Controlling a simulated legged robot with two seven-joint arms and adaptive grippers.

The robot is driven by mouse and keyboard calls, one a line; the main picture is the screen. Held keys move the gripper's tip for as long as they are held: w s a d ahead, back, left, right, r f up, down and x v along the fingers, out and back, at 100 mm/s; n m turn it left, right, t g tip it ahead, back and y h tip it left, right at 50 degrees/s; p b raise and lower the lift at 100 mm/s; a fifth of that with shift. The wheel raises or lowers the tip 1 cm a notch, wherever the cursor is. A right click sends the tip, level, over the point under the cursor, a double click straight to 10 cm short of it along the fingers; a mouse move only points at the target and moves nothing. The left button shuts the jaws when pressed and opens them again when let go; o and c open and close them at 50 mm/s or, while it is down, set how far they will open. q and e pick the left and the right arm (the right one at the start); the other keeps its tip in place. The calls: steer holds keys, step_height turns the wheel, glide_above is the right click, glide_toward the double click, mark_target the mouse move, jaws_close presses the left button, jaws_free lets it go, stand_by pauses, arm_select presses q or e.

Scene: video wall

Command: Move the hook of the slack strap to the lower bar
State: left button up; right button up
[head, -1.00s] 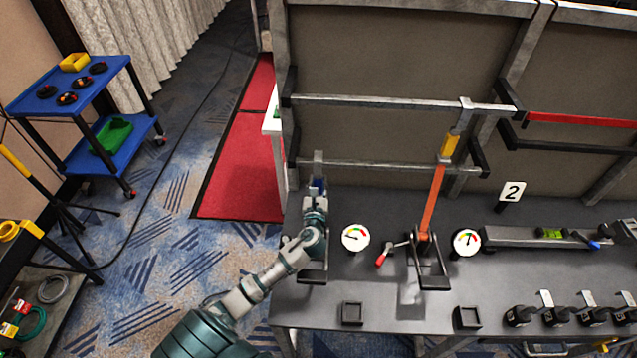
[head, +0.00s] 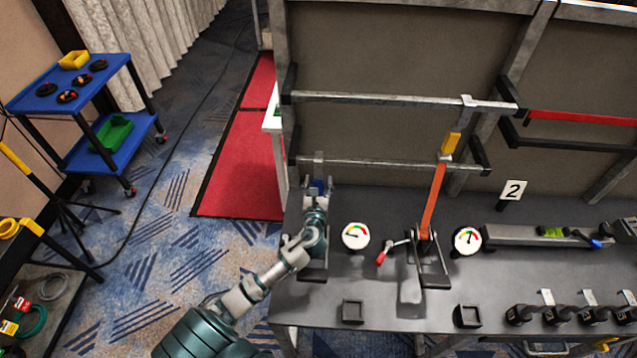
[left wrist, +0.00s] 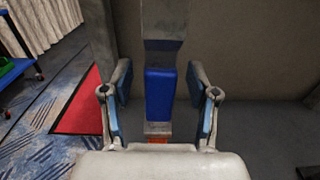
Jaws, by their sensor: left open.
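The blue hook block (head: 318,186) of the left strap stands upright at the left end of the lower bar (head: 380,165), its grey metal top overlapping the bar. The left wrist view shows the blue block (left wrist: 160,95), grey metal above and a bit of orange strap below. My left gripper (left wrist: 160,100) is open, one finger each side of the block, with gaps visible. It also shows in the head view (head: 318,188). An orange strap (head: 433,200) with a yellow hook block (head: 451,143) rises straight on the right, below the upper bar (head: 390,101). My right gripper is out of view.
Two dial gauges (head: 356,236) (head: 466,241) and a red-tipped lever (head: 383,256) stand on the dark bench (head: 400,310). A ratchet base (head: 430,270) is under the orange strap. A blue cart (head: 75,85) stands at far left.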

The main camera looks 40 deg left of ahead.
arm_select(q)
steer(key=v, duration=1.2)
steer(key=shift+f, duration=0.2)
